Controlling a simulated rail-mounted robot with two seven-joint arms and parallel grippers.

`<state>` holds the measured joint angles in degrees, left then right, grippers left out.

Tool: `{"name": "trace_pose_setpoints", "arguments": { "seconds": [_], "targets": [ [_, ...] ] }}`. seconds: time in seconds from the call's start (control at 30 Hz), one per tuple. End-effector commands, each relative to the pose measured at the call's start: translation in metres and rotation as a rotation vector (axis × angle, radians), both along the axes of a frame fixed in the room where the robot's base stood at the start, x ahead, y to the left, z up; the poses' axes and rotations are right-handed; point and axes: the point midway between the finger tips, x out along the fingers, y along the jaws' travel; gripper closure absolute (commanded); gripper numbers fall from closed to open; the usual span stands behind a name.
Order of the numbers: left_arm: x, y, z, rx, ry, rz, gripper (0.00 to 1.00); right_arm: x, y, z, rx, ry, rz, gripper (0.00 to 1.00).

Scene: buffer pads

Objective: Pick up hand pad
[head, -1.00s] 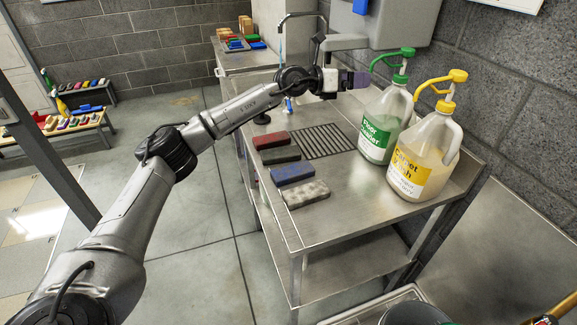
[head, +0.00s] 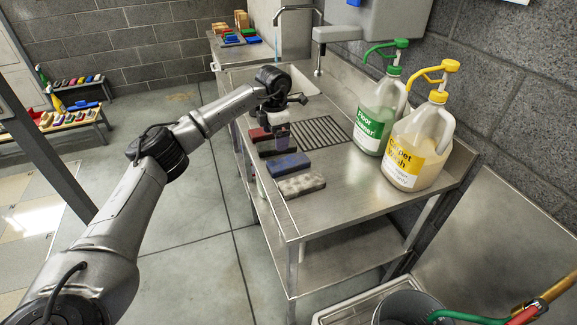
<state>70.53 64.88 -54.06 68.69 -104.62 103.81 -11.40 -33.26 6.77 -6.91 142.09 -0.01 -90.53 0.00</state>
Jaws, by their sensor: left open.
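Several block-shaped pads lie in a row along the left edge of the steel table (head: 345,200). They are a dark red pad (head: 259,134), a dark green or black pad (head: 266,153), a blue pad (head: 290,167) and a speckled white pad (head: 302,185) nearest me. My right gripper is out of view.
A green-labelled cleaner jug (head: 376,118) and a yellow-labelled jug (head: 416,150) stand on the table's right side by the wall. A slotted drain (head: 321,137) lies right of the pads. A sink (head: 301,84) and faucet (head: 297,14) are behind. The table's front is clear.

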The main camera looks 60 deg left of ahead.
Motion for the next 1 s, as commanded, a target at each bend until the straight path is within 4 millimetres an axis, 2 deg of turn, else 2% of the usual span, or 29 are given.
{"name": "trace_pose_setpoints", "arguments": {
  "seconds": [0.03,0.1,0.3,0.73,1.0],
  "targets": [
    [-0.001,0.000,-0.014,0.001,0.004,-0.001,0.04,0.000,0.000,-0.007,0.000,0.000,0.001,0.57],
    [0.000,0.000,-0.027,0.000,0.002,-0.001,0.04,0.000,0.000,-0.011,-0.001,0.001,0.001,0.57],
    [0.000,0.000,-0.055,0.000,0.001,-0.001,0.04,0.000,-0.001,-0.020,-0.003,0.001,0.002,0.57],
    [0.000,0.000,-0.077,-0.001,-0.002,0.000,0.04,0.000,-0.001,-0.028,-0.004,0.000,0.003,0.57],
    [-0.002,-0.001,-0.111,-0.001,-0.001,-0.001,0.04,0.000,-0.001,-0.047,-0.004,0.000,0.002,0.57]
  ]
}}
